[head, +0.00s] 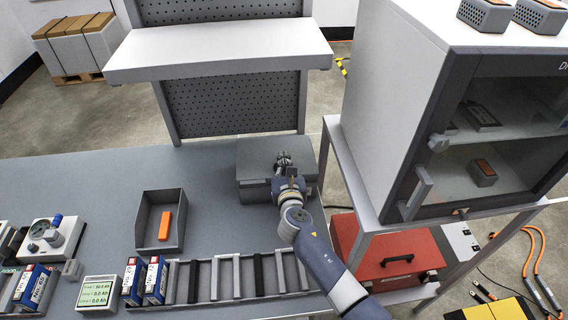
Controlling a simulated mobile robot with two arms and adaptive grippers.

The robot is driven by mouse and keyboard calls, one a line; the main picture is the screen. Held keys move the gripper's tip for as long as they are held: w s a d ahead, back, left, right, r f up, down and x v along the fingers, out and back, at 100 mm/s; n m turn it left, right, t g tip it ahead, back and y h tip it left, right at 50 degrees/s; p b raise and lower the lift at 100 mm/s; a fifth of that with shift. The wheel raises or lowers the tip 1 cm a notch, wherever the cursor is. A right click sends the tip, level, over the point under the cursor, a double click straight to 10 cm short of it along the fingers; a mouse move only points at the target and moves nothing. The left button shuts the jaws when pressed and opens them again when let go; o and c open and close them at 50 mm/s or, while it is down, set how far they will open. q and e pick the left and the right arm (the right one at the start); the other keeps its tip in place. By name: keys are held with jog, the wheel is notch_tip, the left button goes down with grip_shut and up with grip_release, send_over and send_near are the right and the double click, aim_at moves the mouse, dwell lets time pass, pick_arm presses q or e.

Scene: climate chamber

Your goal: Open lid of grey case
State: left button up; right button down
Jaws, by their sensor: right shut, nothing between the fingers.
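The grey case (255,160) stands at the back right of the grey workbench. Its lid looks closed, though my right arm hides part of its front right. My right gripper (284,158) is over the case's lid, with its fingers shut and nothing seen between them. I cannot tell whether the fingertips touch the lid. My left gripper is not in view.
An open grey bin (181,246) with an orange block stands left of the case. A slotted rack (236,279) runs along the front. A white shelf (218,60) overhangs the back. A glass-doored cabinet (420,130) stands close on the right.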

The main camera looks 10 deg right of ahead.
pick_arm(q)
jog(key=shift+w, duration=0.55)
pick_arm(e)
jog(key=shift+s+r, duration=0.15)
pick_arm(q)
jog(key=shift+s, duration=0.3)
pick_arm(e)
jog(key=s+r, duration=0.1)
jog(key=s, duration=1.1)
jog(key=shift+r, duration=0.4)
jog(key=shift+a, duration=0.1)
